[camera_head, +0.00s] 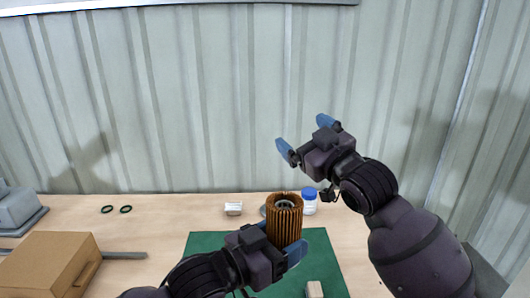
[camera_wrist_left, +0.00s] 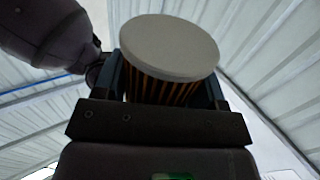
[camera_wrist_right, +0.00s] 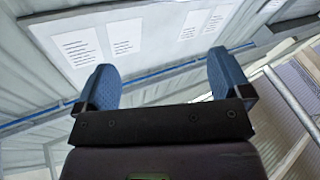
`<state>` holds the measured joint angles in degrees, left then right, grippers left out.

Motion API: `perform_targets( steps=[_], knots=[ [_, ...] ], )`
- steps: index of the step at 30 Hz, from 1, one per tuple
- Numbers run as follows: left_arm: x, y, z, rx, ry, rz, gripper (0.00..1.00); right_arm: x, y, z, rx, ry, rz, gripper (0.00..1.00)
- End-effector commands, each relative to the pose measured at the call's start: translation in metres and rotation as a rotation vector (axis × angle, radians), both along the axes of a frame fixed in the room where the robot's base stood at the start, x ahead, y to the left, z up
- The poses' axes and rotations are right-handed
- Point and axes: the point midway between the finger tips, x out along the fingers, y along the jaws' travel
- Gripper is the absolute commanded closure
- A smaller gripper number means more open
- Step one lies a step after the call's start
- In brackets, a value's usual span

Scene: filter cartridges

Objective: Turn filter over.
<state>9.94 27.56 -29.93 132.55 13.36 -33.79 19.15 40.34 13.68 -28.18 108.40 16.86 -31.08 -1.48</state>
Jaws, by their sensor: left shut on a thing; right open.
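The filter (camera_head: 285,222) is a brown pleated cylinder with an open ringed end facing up in the head view. My left gripper (camera_head: 281,247) is shut on the filter and holds it upright above the green mat. In the left wrist view the filter's flat pale end cap (camera_wrist_left: 170,47) faces the camera, with the pleats between the blue fingers (camera_wrist_left: 168,90). My right gripper (camera_head: 302,138) is open and empty, raised above and to the right of the filter. In the right wrist view its blue fingers (camera_wrist_right: 164,85) stand wide apart with nothing between them.
A green mat (camera_head: 207,240) lies on the wooden table (camera_head: 160,215). A white and blue bottle (camera_head: 310,203) and a small white box (camera_head: 233,209) stand behind. Two black rings (camera_head: 116,209) lie left. A cardboard box (camera_head: 48,262) is front left. A pale block (camera_head: 314,289) is in front.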

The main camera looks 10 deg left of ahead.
Motion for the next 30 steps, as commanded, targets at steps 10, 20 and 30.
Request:
perform_targets(
  steps=[10, 20, 30],
  knots=[
    [0.000, 0.000, 0.000, -0.001, -0.001, 0.000, 0.60, -0.029, 0.078, 0.067, -0.182, -0.047, 0.160, 0.04],
    [0.000, 0.000, 0.000, -0.001, -0.001, 0.000, 0.60, -0.066, 0.136, 0.101, -0.445, -0.061, 0.264, 0.04],
    [0.000, 0.000, 0.000, -0.001, -0.001, 0.000, 0.60, -0.103, 0.168, 0.107, -0.820, -0.033, 0.306, 0.04]
  ],
)
